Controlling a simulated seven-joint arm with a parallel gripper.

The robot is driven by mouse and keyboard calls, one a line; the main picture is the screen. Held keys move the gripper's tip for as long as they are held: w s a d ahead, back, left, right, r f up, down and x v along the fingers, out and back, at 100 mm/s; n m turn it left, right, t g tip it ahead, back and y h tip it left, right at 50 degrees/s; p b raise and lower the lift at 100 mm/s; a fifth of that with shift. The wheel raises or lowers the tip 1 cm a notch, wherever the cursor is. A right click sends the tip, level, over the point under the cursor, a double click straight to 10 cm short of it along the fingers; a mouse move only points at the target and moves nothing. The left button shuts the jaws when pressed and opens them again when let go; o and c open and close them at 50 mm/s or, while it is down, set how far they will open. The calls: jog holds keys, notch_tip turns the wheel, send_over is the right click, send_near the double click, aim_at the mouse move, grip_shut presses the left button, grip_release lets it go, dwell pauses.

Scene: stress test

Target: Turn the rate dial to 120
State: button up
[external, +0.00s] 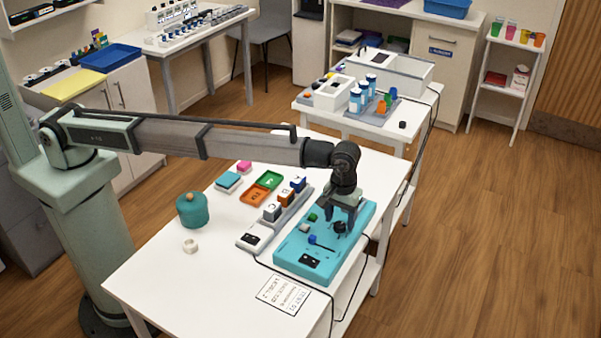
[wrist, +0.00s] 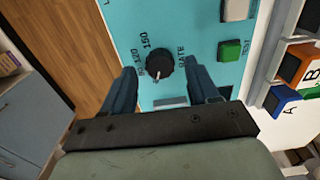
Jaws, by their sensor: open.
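The rate dial (wrist: 159,65) is a round black knob with a white pointer line on the teal panel (wrist: 195,30). My gripper (wrist: 163,75) is open, with one dark finger on each side of the dial, and I see gaps between fingers and knob. I cannot tell its height above the panel. In the external view my gripper (external: 341,226) is over the teal device (external: 322,268), near the small dark dial.
A green button (wrist: 230,50) and a pale switch (wrist: 236,9) are beside the dial. Lettered blocks (external: 284,200) stand on a grey rack left of the device. A teal pot (external: 191,211) and white ring (external: 190,246) are farther left. A black cable runs along the table edge.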

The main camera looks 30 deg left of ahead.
jog(key=shift+f, duration=0.8)
jog(key=c, duration=1)
jog(key=shift+c, duration=0.2)
